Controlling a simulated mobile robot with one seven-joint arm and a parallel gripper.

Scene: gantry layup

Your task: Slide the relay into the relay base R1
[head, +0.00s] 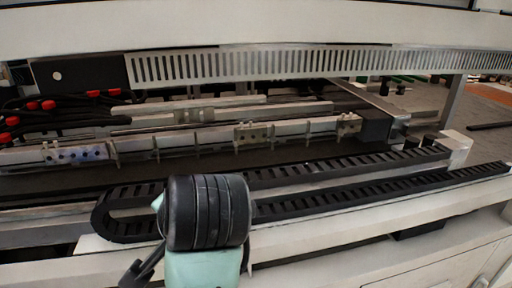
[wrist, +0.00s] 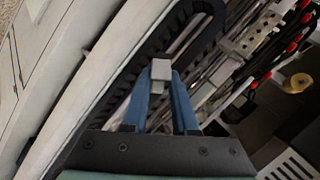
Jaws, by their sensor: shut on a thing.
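In the wrist view my gripper (wrist: 161,82) has its two blue fingers shut on a small light grey block, the relay (wrist: 161,69). The relay sticks out past the fingertips. It is apart from the rails, and its underside is hidden. In the head view my arm hides the gripper and the relay. Several small socket blocks sit on the rails: a bluish one (head: 75,154) at left, and grey ones at middle (head: 253,132) and right (head: 348,124). I cannot read labels, so I cannot tell which one is relay base R1.
A black cable chain (head: 380,195) runs along the front ledge (head: 330,240) and loops at left. A slotted metal beam (head: 300,63) crosses above the rails. Black cables with red ends (head: 48,104) crowd the left. The dark strip before the rails looks clear.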

